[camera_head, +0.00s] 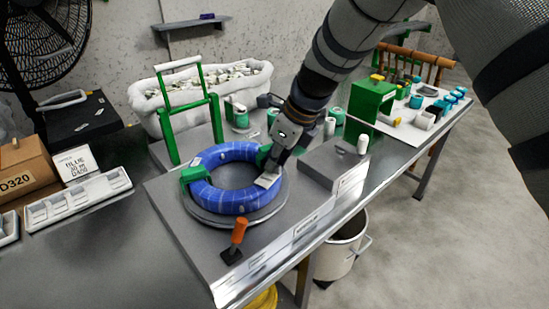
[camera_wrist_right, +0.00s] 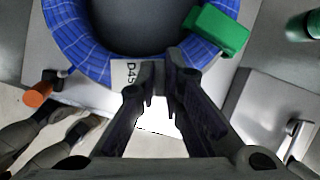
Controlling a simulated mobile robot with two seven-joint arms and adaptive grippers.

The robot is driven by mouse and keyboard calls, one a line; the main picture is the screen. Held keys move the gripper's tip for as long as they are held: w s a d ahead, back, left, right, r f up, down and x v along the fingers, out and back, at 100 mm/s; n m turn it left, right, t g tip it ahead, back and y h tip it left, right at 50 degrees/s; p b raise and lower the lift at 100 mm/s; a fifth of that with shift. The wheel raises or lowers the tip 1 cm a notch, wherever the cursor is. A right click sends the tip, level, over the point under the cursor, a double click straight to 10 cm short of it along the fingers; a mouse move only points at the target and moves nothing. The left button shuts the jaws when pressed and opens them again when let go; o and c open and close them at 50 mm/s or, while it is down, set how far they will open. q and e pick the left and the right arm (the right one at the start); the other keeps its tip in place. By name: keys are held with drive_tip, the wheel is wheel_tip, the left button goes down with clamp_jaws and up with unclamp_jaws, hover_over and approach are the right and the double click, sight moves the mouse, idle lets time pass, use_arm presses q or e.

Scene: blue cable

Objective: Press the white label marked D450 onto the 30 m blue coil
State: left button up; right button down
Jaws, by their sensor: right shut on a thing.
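The blue coil (camera_head: 232,195) lies flat on a round grey turntable (camera_head: 213,216) on the bench, with green clamps (camera_head: 193,175) at its rim. In the right wrist view the coil (camera_wrist_right: 75,45) curves across the top. My right gripper (camera_head: 273,172) is over the coil's right side, fingers pointing down. It is shut on the white label (camera_head: 266,181). My left gripper is not in view.
An orange-handled lever (camera_head: 238,231) stands in front of the turntable. A grey box (camera_head: 328,163) with a white spool (camera_head: 362,144) is to the right. A green frame (camera_head: 188,110) stands behind. A D320 carton (camera_head: 21,176) and white tray (camera_head: 78,198) are at left.

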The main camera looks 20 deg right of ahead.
drive_tip(key=shift+f, duration=0.15)
idle(0.5)
drive_tip(key=c, duration=2)
unclamp_jaws()
drive_tip(key=shift+c, duration=0.2)
drive_tip(key=o, duration=0.6)
drive_tip(key=shift+r+p, duration=0.45)
drive_tip(key=shift+r, duration=1.95)
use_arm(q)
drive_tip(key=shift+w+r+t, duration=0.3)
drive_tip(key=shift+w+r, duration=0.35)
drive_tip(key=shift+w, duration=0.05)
use_arm(e)
drive_tip(key=shift+r, duration=1.1)
